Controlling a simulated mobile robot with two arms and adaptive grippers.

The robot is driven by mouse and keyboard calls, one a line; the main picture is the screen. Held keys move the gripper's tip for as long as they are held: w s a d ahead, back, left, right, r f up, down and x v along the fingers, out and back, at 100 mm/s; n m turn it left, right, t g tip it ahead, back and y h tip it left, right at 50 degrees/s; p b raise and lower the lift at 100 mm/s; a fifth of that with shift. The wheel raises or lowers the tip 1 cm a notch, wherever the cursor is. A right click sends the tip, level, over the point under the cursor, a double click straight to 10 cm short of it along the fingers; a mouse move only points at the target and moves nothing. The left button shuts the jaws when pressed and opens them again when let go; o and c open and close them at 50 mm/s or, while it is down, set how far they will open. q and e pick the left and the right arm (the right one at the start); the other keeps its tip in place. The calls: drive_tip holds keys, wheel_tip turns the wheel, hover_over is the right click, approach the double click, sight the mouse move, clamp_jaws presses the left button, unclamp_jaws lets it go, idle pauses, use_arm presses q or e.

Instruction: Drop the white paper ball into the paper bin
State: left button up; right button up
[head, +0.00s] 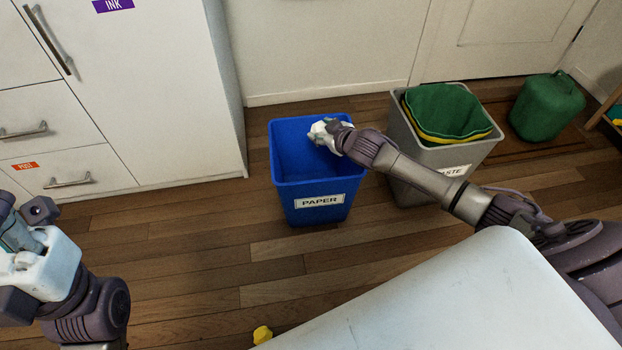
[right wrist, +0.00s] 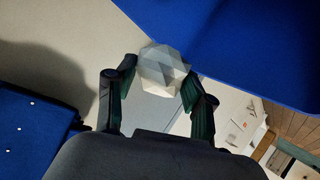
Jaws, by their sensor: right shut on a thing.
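The blue paper bin (head: 320,188), labelled PAPER, stands on the wooden floor in the middle of the head view. My right gripper (head: 326,133) reaches in from the right and is over the bin's opening, near its back right side. It is shut on the white paper ball (head: 317,131). In the right wrist view the faceted white ball (right wrist: 164,70) sits between the two fingertips of the right gripper (right wrist: 160,80). My left gripper (head: 30,222) is at the left edge, partly cut off; its jaw state is unclear.
A grey waste bin (head: 408,172) with a green and yellow liner stands right of the paper bin. A green container (head: 546,107) is farther right. White cabinets (head: 165,80) stand at left. A white surface (head: 450,300) fills the lower right. A small yellow object (head: 262,334) is below.

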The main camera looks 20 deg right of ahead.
drive_tip(key=o, duration=0.9)
drive_tip(key=shift+c, duration=0.2)
drive_tip(key=shift+s, duration=0.1)
drive_tip(key=shift+s+r, duration=0.15)
drive_tip(key=shift+s, duration=0.2)
drive_tip(key=v, duration=1.1)
drive_tip(key=shift+r, duration=0.15)
